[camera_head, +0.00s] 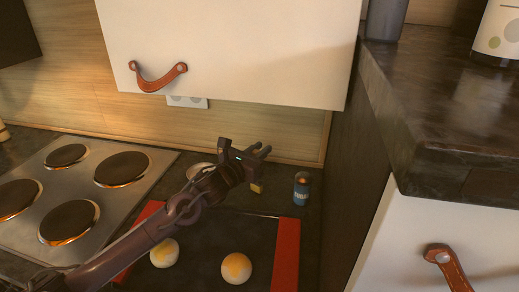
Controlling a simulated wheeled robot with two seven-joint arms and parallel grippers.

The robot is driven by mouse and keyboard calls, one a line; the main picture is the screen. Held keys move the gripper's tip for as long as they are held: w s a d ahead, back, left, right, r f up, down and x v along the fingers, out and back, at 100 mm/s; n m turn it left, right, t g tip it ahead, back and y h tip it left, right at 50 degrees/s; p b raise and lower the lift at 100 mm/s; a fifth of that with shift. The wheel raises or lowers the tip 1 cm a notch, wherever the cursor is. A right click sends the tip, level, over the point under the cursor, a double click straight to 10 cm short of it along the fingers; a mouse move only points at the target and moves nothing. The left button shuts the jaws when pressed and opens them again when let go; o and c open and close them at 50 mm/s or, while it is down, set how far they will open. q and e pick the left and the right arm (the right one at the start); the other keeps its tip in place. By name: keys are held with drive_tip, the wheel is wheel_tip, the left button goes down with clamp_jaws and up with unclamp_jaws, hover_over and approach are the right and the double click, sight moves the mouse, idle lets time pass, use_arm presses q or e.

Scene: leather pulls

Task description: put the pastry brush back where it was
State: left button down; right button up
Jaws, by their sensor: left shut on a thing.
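My left gripper (262,152) is above the back edge of a dark tray with red ends, its arm reaching in from the lower left. It is shut on what seems to be the pastry brush. A small yellowish piece (257,187) shows just below the jaws and looks like part of the brush. The rest of the brush is hidden by the gripper or too small to make out. My right gripper is out of view.
Pale buns with yellow tops (237,268) sit on the tray (287,255). A small blue jar (301,188) stands right of the gripper, and a pale bowl (197,168) is partly behind my arm. A hob (95,190) lies left. A white cabinet (235,50) hangs above; a dark counter (440,110) rises right.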

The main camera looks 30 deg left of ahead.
use_arm(q)
drive_tip(key=shift+f, duration=0.2)
drive_tip(key=c, duration=1.3)
unclamp_jaws()
drive_tip(key=shift+r, duration=0.1)
drive_tip(key=s+a+b, duration=0.1)
drive_tip(key=s, duration=1.1)
drive_tip(key=shift+a+r+b, duration=0.15)
drive_tip(key=shift+a+b, duration=0.2)
drive_tip(key=shift+b, duration=0.05)
